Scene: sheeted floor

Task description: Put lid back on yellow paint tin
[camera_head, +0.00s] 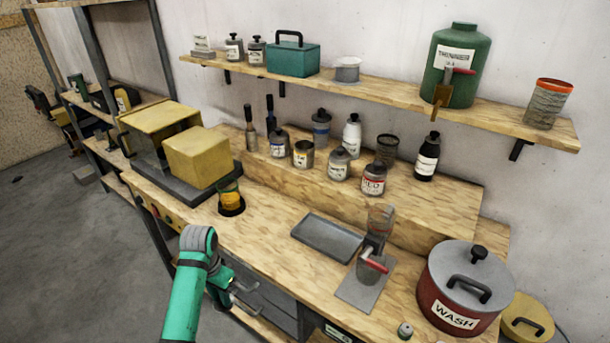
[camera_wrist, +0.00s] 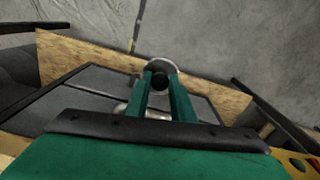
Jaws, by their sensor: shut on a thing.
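My gripper (camera_head: 243,292) is low in front of the bench's front edge, left of centre in the head view. In the wrist view my gripper (camera_wrist: 163,84) has its two green fingers closed on a small round grey lid (camera_wrist: 161,64) with a dark knob. In the head view the lid is too small to make out clearly. An open tin (camera_head: 303,155) with a yellowish label stands on the raised wooden step at the back of the bench, seemingly the yellow paint tin. It is upright and apart from my gripper. Its inside is hard to see.
Lidded tins stand on both sides, including a red-labelled tin (camera_head: 373,181). A cup of yellow liquid (camera_head: 230,198), a grey tray (camera_head: 326,238) and a red WASH pot (camera_head: 462,290) are on the bench. The shelf (camera_head: 400,95) overhangs the step. Bare bench lies between cup and tray.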

